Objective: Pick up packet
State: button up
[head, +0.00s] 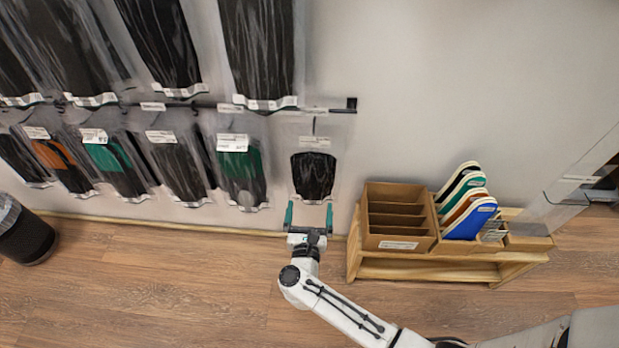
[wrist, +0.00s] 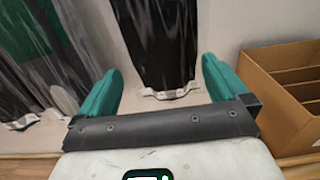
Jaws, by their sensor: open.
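A packet (head: 313,176) with a dark insole in clear wrap hangs alone at the right end of the lower wall rail. In the wrist view the packet (wrist: 160,45) hangs straight ahead, its lower edge between and beyond the fingertips. My gripper (head: 309,208) is just below the packet in the head view, with its two green fingers spread apart. The wrist view also shows my gripper (wrist: 161,80) open, with nothing held between the fingers. I cannot tell whether a finger touches the packet's wrap.
Several other packets (head: 240,165) hang to the left, one close beside my left finger. A cardboard divider box (head: 397,243) and colored insoles (head: 470,218) stand on a low wooden bench (head: 430,268) at the right. A black bin (head: 27,238) stands at far left.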

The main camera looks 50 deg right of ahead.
aim_at(313, 182)
jog(key=b+x, duration=0.1)
jog(key=x, duration=0.7)
jog(key=shift+d, duration=0.25)
jog(key=shift+c, duration=0.2)
jog(key=c, duration=0.9)
